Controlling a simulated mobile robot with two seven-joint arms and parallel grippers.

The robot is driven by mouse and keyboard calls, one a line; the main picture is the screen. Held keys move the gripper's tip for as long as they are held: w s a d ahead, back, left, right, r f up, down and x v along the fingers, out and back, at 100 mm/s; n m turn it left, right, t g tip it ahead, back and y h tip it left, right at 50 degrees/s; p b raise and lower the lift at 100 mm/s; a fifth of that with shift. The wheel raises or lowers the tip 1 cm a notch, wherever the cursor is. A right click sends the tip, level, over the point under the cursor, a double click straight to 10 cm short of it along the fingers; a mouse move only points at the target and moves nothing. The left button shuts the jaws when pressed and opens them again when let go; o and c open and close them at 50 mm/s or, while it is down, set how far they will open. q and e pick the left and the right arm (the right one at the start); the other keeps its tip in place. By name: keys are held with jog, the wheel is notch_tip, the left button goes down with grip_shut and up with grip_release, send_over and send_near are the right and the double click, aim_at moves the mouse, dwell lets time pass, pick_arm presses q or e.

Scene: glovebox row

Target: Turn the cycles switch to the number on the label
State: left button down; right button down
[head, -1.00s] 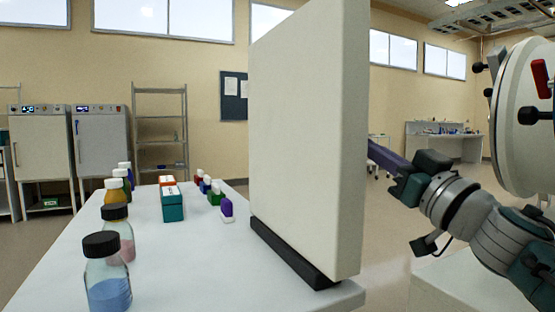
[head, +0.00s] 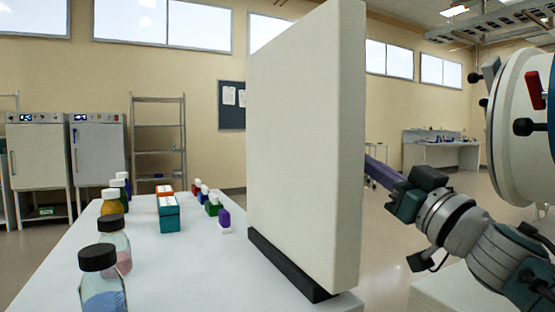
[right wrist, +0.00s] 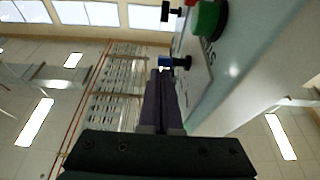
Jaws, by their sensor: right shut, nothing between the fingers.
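My right gripper (head: 374,168) comes in from the right in the head view, its purple fingers partly hidden behind the right edge of an upright white panel (head: 305,150). In the right wrist view the fingers (right wrist: 162,80) are together and empty. They point toward a small black knob (right wrist: 182,61) with a blue part beside it, on a pale control face (right wrist: 198,75). I cannot tell whether the fingertips touch it. A green button (right wrist: 209,18) sits on the same face, with partly cut-off lettering. I cannot identify the cycles switch or read the label's number. My left gripper is not in view.
The white table (head: 150,265) carries capped bottles (head: 103,280), a teal box (head: 169,213) and small coloured bottles left of the panel. A round white port door (head: 510,125) with black knobs and a red handle stands at the right, close to my right arm.

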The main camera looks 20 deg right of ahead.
jog(key=shift+w+f, duration=0.1)
jog(key=shift+f, duration=0.35)
jog(key=w+f, duration=0.2)
jog(key=shift+f, duration=0.4)
dwell(0.5)
jog(key=shift+w+a, duration=0.1)
jog(key=shift+w, duration=0.15)
dwell(0.6)
